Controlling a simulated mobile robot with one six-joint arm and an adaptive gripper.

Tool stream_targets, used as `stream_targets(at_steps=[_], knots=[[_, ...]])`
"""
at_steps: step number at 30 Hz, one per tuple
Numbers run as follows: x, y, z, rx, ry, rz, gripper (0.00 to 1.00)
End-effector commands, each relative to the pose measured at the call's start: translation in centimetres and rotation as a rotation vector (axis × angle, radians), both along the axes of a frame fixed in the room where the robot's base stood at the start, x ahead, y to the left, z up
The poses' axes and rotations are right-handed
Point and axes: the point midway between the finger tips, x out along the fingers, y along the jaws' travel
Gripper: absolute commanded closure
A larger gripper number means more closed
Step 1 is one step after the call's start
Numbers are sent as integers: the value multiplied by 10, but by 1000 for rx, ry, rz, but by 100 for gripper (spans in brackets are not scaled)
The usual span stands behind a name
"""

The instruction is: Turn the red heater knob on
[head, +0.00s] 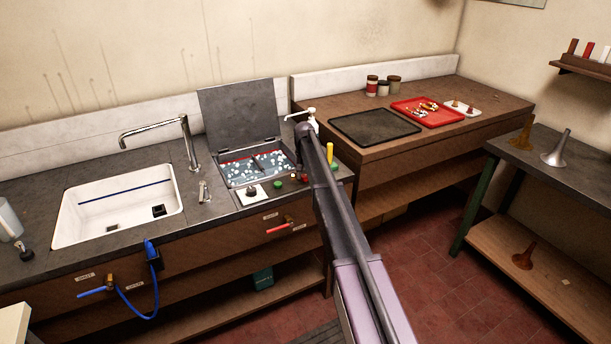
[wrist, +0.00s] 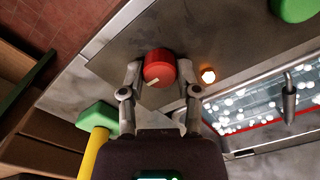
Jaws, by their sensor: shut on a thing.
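The red heater knob (wrist: 159,66) sits on the dark panel in the wrist view, with a short pale mark on its face. My gripper (wrist: 159,74) has one finger on each side of the knob and is shut on it. An amber light (wrist: 208,75) glows beside the knob. In the head view my arm reaches over the counter to the control panel in front of the bath (head: 240,172), and mostly hides the knob and my fingers.
The bath's grey lid (head: 238,112) stands open; its liquid shows white bubbles. A yellow handle (wrist: 92,152) with a green block (wrist: 97,115) is close to my gripper. A green button (wrist: 295,8) is on the panel. A sink (head: 75,225) and faucet (head: 188,145) stand left.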

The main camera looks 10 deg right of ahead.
Motion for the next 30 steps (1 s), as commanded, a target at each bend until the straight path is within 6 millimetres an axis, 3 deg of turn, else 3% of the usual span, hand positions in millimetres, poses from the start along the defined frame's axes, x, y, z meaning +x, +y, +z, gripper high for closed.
stream_targets(at_steps=[2, 3, 6, 20, 26, 30], knots=[[2, 0, 0, -1, -4, 0, 100], [2, 0, 0, -1, -3, 0, 54], [1, 0, 0, -1, -3, 0, 25], [-3, 0, 0, 0, 0, 3, 24], [-30, 0, 0, 0, 0, 18, 24], [-68, 0, 0, 0, 0, 38, 24]])
